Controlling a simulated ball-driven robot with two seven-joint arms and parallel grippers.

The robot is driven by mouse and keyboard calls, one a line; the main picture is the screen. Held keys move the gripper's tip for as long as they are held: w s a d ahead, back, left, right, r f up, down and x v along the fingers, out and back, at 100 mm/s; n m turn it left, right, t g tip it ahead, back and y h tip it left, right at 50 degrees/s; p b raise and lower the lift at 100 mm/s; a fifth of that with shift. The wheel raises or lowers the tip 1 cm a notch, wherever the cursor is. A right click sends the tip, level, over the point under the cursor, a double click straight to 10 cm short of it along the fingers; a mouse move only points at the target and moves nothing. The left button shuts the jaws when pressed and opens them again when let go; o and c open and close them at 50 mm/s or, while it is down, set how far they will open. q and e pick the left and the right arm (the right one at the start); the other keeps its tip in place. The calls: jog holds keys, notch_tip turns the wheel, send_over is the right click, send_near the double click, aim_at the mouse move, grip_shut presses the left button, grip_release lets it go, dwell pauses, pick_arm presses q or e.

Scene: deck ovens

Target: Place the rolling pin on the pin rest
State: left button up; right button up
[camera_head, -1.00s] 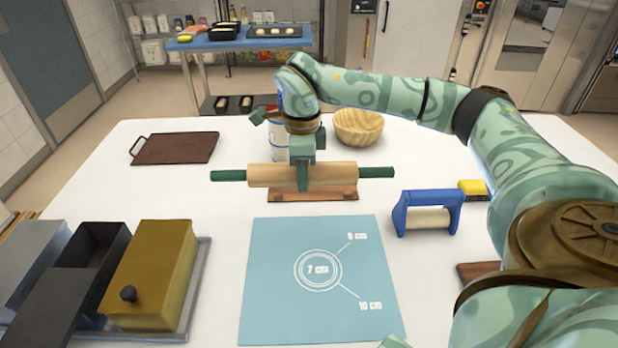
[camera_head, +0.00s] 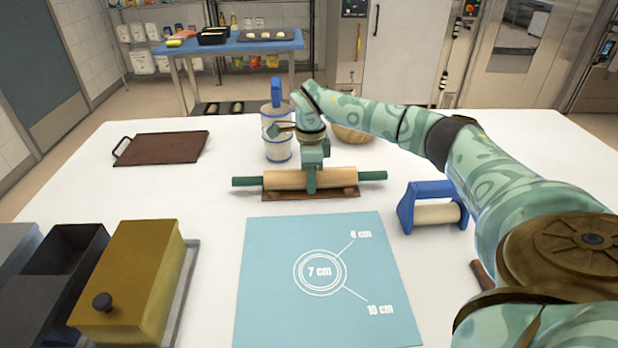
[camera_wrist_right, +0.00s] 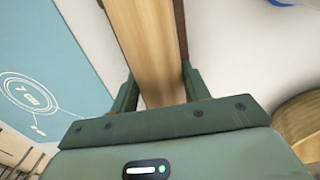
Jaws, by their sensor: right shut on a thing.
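The rolling pin (camera_head: 281,180) has a pale wooden barrel and green handles. It lies level, left to right, over the brown pin rest (camera_head: 285,196) at the middle of the table. My right gripper (camera_head: 311,187) is shut on the barrel from above, a little right of its middle. In the right wrist view the barrel (camera_wrist_right: 150,45) runs between the two green fingers. The barrel hides much of the rest, and I cannot tell whether the pin touches it. My left gripper is not in view.
A blue mat (camera_head: 262,310) lies in front of the rest. A blue-framed roller (camera_head: 437,214) stands to the right. Behind are a white and blue canister (camera_head: 278,150) and a wooden bowl (camera_head: 352,134). A brown board (camera_head: 165,148) and a lidded tin (camera_head: 135,275) are left.

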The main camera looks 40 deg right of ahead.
jog(key=o, duration=1.3)
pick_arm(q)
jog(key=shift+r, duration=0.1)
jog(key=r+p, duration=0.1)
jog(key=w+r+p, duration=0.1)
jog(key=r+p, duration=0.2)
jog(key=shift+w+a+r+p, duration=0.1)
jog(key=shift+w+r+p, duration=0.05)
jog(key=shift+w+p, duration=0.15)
pick_arm(e)
notch_tip(320, 180, up, 12)
jog(key=shift+r, duration=0.15)
